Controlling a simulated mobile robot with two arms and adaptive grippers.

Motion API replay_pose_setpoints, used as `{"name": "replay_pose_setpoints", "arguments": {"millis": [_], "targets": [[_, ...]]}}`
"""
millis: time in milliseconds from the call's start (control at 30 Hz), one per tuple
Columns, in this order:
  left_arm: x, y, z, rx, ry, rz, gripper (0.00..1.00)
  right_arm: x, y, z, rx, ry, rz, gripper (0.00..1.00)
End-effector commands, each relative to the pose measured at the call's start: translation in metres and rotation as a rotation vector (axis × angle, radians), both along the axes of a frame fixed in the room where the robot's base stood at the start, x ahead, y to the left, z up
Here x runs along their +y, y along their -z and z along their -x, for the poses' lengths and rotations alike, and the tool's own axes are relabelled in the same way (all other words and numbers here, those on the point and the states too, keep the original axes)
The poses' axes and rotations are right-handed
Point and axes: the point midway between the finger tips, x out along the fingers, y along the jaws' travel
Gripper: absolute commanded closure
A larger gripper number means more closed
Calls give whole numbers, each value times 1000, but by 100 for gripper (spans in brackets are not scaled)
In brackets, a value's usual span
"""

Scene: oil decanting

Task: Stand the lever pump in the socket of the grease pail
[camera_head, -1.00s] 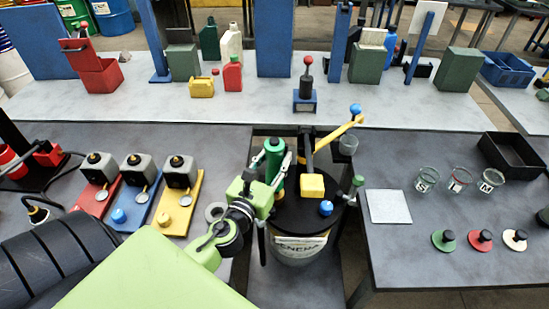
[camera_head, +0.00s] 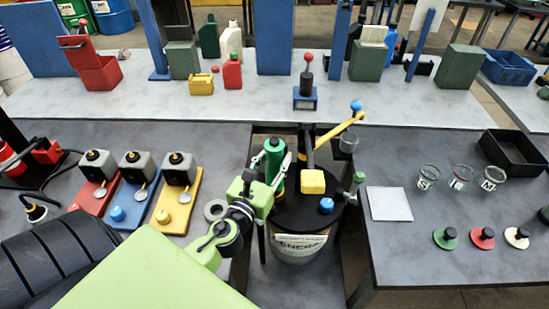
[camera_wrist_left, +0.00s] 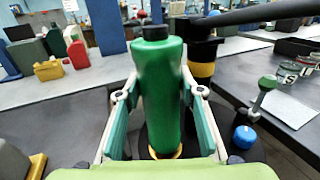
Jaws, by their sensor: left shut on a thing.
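The lever pump (camera_head: 274,160), which I take to be the green cylinder with a black cap, stands upright between the fingers of my left gripper (camera_head: 276,176). In the left wrist view the lever pump (camera_wrist_left: 158,85) has the gripper (camera_wrist_left: 155,118) shut around it, a finger on each side. The grease pail (camera_head: 300,248) is under it, with a black lid. A yellow ring (camera_wrist_left: 178,152), apparently the socket, shows at the cylinder's foot. I cannot tell whether the foot is fully seated in it. My right gripper is not in view.
Beside the held cylinder, a black post with a yellow block (camera_head: 312,182) and a yellow lever (camera_head: 338,131) rise over the lid. A blue knob (camera_head: 326,205) and a green-handled fitting (camera_head: 357,181) are close by. Glass cups (camera_head: 460,178) stand on the right table.

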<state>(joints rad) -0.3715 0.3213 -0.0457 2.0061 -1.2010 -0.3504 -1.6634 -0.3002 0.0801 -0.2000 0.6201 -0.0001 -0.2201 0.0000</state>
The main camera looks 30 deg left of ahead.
Motion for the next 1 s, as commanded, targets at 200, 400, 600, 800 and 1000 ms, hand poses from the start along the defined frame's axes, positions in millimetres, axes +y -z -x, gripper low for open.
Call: {"name": "replay_pose_setpoints", "arguments": {"millis": [200,400,600,800,1000], "targets": [[0,5,0,-3,0,-1,99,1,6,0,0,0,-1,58],[0,5,0,-1,0,0,45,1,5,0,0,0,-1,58],[0,7,0,3,0,1,45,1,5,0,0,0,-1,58],[-2,8,13,4,-1,1,45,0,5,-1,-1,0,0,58],[-9,7,52,5,-2,0,45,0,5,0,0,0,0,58]]}}
